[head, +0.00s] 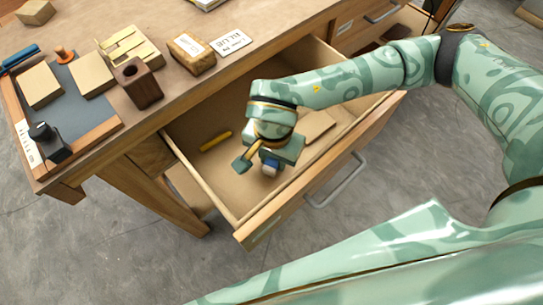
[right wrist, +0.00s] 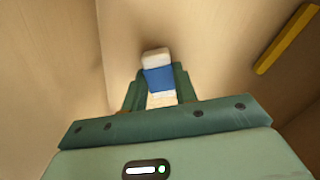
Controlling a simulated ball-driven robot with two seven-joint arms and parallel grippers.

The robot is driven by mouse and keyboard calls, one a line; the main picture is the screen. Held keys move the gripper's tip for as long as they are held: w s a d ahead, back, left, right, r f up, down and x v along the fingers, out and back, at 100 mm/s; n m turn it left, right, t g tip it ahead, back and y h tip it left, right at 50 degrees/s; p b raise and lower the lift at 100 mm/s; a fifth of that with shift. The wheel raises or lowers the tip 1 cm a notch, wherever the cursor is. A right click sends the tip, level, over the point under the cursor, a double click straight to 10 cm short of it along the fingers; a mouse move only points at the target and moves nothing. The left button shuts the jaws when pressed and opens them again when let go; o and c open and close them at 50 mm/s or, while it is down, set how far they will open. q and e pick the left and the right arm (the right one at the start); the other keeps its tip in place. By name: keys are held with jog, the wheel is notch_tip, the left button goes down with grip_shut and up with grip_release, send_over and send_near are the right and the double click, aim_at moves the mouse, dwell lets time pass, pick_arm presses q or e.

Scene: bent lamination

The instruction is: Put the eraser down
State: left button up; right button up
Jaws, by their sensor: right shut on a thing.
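The eraser (head: 270,168), white with a blue sleeve, is between the fingers of my right gripper (head: 262,166). In the right wrist view the eraser (right wrist: 158,76) sits between the two green fingertips of that gripper (right wrist: 158,88), its white end sticking out beyond them. My right gripper is shut on it, inside the open drawer (head: 282,206), near the drawer's front. I cannot tell whether the eraser touches the drawer floor. My left gripper is not in view.
A yellow stick (head: 216,141) lies on the drawer floor left of my gripper. A flat tan piece (head: 317,126) lies to its right, partly hidden by my arm. The desk top (head: 190,95) holds wooden blocks and a dark tray (head: 83,107). Bare drawer floor shows around the stick.

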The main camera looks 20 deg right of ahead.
aim_at(273, 161)
jog(key=shift+w+f, duration=0.1)
jog(key=shift+f, duration=0.25)
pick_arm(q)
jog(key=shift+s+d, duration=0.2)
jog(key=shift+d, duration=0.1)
pick_arm(e)
jog(key=shift+r, duration=0.15)
jog(key=o, duration=0.9)
pick_arm(q)
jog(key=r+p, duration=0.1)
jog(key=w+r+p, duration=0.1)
jog(key=p, duration=0.1)
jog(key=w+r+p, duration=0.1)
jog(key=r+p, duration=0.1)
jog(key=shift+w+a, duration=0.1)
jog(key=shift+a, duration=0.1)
pick_arm(e)
notch_tip(273, 161, up, 12)
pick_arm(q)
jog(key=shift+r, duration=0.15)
pick_arm(e)
jog(key=shift+r, duration=0.1)
